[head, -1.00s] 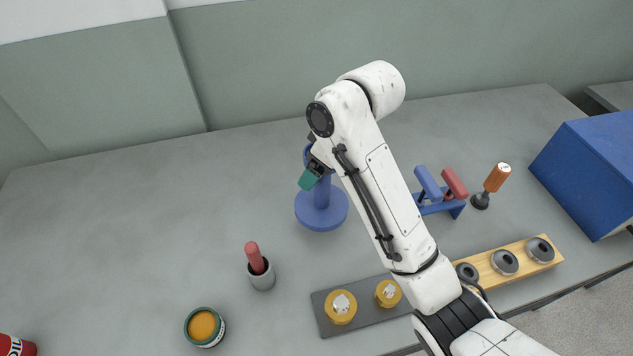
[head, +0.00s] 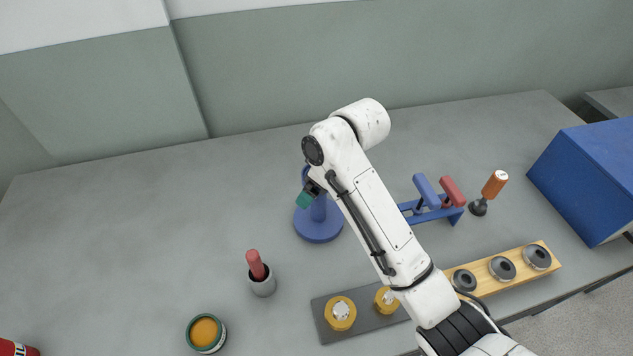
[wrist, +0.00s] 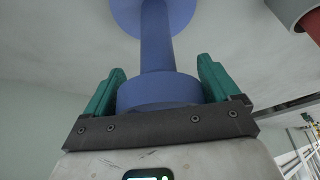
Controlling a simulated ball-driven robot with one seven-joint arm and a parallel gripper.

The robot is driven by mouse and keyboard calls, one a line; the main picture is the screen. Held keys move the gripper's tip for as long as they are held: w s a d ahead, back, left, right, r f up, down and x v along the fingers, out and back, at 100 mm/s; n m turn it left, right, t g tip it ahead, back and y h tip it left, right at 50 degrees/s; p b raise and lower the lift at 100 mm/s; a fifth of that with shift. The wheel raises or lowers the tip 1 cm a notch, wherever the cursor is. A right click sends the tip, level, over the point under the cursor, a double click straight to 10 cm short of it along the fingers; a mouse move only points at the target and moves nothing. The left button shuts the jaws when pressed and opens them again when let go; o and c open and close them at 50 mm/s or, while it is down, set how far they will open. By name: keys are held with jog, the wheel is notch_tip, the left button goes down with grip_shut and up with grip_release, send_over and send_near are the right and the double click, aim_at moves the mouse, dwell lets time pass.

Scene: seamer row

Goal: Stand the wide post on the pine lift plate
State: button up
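A blue post (head: 318,230) with a wide round base stands upright on the grey counter, left of my arm. I take it as the wide post. My gripper (head: 304,197), with teal fingers, is low at the post's upper part and partly hides it. In the wrist view, the post's round top end (wrist: 160,92) sits between the two fingers (wrist: 160,80), one on each side. The fingers look spread and I see no clear grip; contact is hard to tell. A pine board (head: 521,274) with grey metal discs lies at the counter's front right.
A dark plate (head: 372,323) with yellow pieces lies left of the pine board. A grey cup (head: 262,283) holds a red rod. An open tin (head: 205,334), a blue rack (head: 432,212), an orange-handled tool (head: 494,185) and a blue box (head: 585,180) stand around. The left counter is mostly clear.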

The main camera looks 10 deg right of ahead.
jog(key=shift+o, duration=0.8)
jog(key=shift+r, duration=0.25)
jog(key=p+v, duration=0.2)
jog(key=v, duration=0.8)
jog(key=shift+d+r, duration=0.15)
jog(key=shift+r, duration=0.15)
jog(key=shift+s+d+r+p, duration=0.15)
jog(key=shift+s+r+p, duration=0.1)
jog(key=shift+r+p, duration=0.25)
